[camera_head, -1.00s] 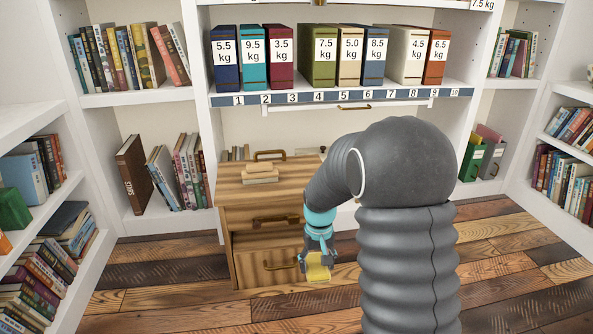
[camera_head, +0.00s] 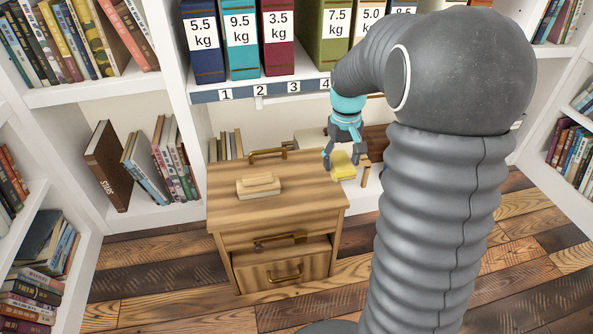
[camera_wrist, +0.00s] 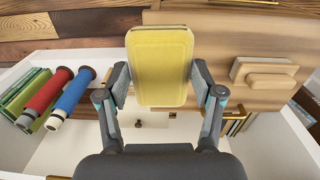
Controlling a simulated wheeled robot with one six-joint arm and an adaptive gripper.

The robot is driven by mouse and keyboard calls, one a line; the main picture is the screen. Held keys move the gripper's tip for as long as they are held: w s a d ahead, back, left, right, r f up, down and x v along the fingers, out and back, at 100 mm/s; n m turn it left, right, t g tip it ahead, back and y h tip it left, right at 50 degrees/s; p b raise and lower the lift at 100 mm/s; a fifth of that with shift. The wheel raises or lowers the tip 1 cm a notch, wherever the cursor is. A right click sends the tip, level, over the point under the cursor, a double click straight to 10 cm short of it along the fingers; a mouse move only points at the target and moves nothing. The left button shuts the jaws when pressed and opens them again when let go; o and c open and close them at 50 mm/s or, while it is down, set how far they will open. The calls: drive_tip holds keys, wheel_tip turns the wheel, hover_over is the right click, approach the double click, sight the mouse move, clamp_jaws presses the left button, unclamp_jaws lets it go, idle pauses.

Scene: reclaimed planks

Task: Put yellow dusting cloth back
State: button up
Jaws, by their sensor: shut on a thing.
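The yellow dusting cloth (camera_head: 343,168) is a flat yellow pad held between the fingertips of my gripper (camera_head: 343,160). In the wrist view the cloth (camera_wrist: 160,65) fills the space between the two fingers of my gripper (camera_wrist: 160,88). In the head view it hangs in the air at the right edge of the wooden cabinet (camera_head: 260,205), about level with its top. The cabinet has a drawer front with a handle (camera_head: 281,242) and a lower front with another handle (camera_head: 285,273). A gap shows between these two fronts.
A wooden block with a grip (camera_head: 258,186) lies on the cabinet top; the top's front is clear. A raised handle (camera_head: 268,154) shows at the back. Numbered, weight-labelled binders (camera_head: 241,40) stand on the shelf above. A red roll (camera_wrist: 48,92) and blue roll (camera_wrist: 72,97) show in the wrist view.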

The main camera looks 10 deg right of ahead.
drive_tip(key=w+a+f, duration=0.2)
drive_tip(key=a, duration=0.1)
drive_tip(key=w+a+f, duration=0.2)
drive_tip(key=a, duration=0.1)
drive_tip(key=w+a+f, duration=0.1)
drive_tip(key=a+f, duration=0.2)
drive_tip(key=shift+w+a, duration=0.15)
drive_tip(key=shift+w, duration=0.25)
drive_tip(key=shift+f, duration=1.85)
drive_tip(key=shift+f, duration=0.1)
drive_tip(key=o, duration=1.3)
drive_tip(key=shift+c, duration=0.2)
